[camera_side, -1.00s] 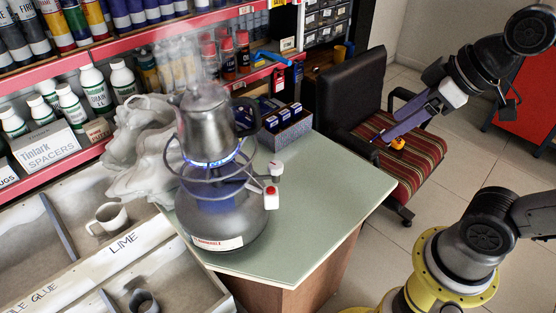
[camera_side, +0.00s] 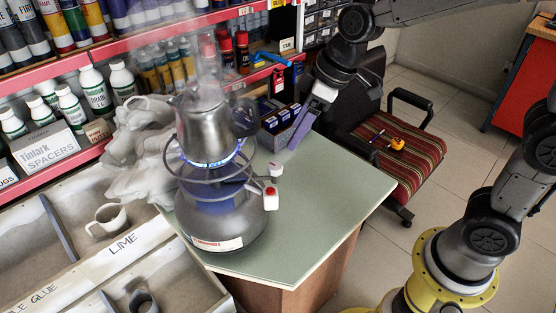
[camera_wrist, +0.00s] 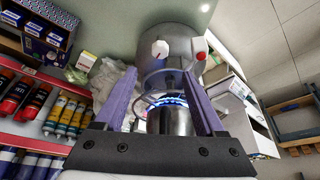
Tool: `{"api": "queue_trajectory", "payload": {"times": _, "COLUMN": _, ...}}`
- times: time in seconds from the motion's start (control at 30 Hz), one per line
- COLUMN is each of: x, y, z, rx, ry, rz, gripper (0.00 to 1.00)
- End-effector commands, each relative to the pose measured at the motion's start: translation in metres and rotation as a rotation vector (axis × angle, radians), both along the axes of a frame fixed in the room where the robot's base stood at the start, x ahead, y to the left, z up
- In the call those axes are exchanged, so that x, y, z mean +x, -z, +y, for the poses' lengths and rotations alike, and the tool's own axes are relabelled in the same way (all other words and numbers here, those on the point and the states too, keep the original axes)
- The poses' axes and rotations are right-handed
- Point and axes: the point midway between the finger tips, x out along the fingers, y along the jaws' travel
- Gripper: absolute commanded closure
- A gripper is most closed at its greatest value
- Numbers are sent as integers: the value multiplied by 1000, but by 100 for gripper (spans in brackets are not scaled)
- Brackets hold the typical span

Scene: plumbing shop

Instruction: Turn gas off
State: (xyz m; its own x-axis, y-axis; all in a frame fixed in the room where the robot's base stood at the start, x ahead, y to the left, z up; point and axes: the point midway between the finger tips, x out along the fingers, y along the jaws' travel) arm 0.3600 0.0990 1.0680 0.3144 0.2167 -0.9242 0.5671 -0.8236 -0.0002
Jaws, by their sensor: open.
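A dark grey gas cylinder stove (camera_side: 222,222) stands upright on the green-topped counter. Its burner has a lit blue flame (camera_side: 212,163), and a steaming metal kettle (camera_side: 203,122) sits above it. On the cylinder's right side are a white knob (camera_side: 275,168) and a white fitting with a red button (camera_side: 270,192). My gripper (camera_side: 296,143), with purple fingers, is open and empty. It is above the counter's back right, apart from the knob, to its upper right in the side view.
A grey box of blue packets (camera_side: 282,130) stands on the counter behind the stove, beside my gripper. A pale lumpy mass (camera_side: 140,150) is left of the kettle. The counter's front right (camera_side: 325,200) is clear. A chair with a striped seat (camera_side: 400,150) stands to the right.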

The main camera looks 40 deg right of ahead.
Motion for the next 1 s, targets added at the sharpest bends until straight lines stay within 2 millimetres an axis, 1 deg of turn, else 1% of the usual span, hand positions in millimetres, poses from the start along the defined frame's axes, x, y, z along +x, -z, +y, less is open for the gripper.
{"api": "queue_trajectory", "payload": {"times": 0.03, "x": 3, "y": 10, "z": 2, "rx": -1, "ry": -1, "rz": 6, "gripper": 28}}
{"api": "queue_trajectory", "payload": {"times": 0.3, "x": 19, "y": 60, "z": 14, "rx": -1, "ry": 0, "rz": 5, "gripper": 28}}
{"api": "queue_trajectory", "payload": {"times": 0.5, "x": 29, "y": 86, "z": 20, "rx": 0, "ry": 0, "rz": 2, "gripper": 28}}
{"api": "queue_trajectory", "payload": {"times": 0.7, "x": 33, "y": 98, "z": 23, "rx": -1, "ry": -1, "rz": 1, "gripper": 28}}
{"api": "queue_trajectory", "payload": {"times": 1.0, "x": 34, "y": 100, "z": 23, "rx": 0, "ry": 0, "rz": -1, "gripper": 28}}
